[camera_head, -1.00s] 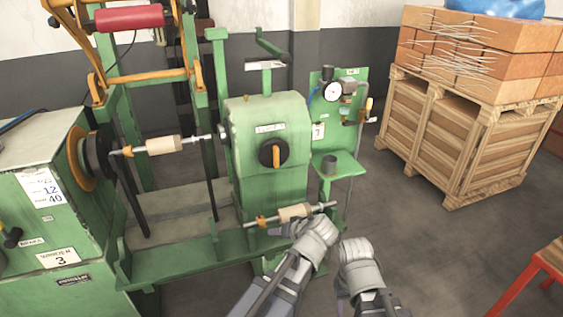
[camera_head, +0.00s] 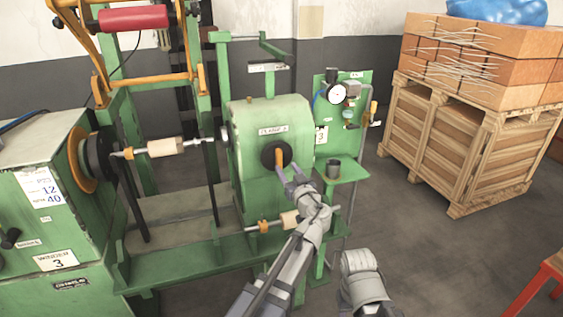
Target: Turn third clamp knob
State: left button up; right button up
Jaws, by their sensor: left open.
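The clamp knob is a black disc with an orange handle (camera_head: 280,158) on the front of the green clamp housing (camera_head: 262,119). The orange handle stands roughly upright. My left gripper (camera_head: 287,172) is open, its two fingers pointing up at the knob just below and right of the handle. I cannot tell whether the fingers touch it. My right arm's wrist (camera_head: 362,277) shows at the bottom; its fingers are not visible.
A wooden roller on a shaft (camera_head: 289,219) is partly behind my left arm. Another wooden roller (camera_head: 165,147) sits on the upper shaft. A wooden crate (camera_head: 455,147) stands further right.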

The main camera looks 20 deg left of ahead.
aim_at(280, 159)
pick_arm(q)
jog(key=x, duration=0.6)
grip_shut()
dwell(0.4)
